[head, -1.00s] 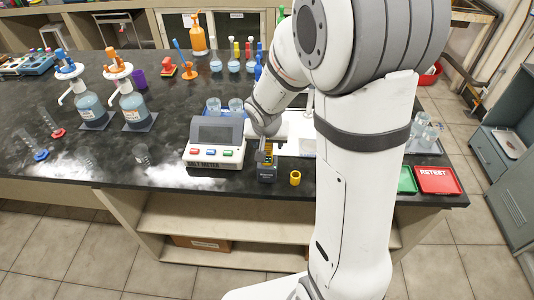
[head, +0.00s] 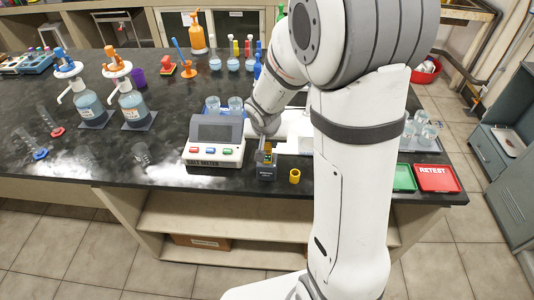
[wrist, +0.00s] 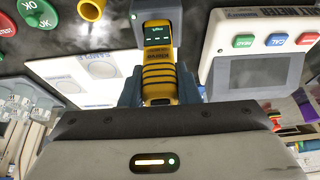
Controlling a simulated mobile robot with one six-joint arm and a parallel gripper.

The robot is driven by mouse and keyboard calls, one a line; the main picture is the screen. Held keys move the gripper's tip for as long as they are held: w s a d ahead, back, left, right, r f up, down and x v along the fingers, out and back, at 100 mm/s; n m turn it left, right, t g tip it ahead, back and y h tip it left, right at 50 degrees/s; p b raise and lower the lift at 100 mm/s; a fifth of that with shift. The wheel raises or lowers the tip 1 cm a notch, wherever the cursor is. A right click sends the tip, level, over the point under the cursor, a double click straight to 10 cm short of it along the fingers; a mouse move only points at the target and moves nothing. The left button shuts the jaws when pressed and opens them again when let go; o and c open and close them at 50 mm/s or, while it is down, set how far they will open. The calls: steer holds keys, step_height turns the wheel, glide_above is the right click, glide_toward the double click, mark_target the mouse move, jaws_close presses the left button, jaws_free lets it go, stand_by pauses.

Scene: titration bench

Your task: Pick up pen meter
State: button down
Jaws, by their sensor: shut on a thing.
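The pen meter (wrist: 158,72) is a yellow body with black bands and a dark display in the wrist view. In the head view only a small yellow part (head: 267,156) shows below my wrist. My gripper (wrist: 159,88) is shut on it, with one dark finger on each side of the yellow body. The pen meter is in line with a dark grey holder (head: 266,173) near the bench's front edge; the holder also shows at the top of the wrist view (wrist: 153,10). I cannot tell whether the meter still rests in it.
The salt meter (head: 214,140) stands close left of the holder. A yellow cup (head: 295,176) stands close right. Green (head: 404,178) and red RETEST (head: 437,178) trays lie at the right end. Beakers and bottles stand further back; the bench's front edge is near.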

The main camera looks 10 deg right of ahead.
steer(key=shift+r, duration=0.15)
step_height(320, 180, up, 10)
steer(key=shift+f, duration=0.1)
stand_by(0.5)
steer(key=shift+s, duration=0.1)
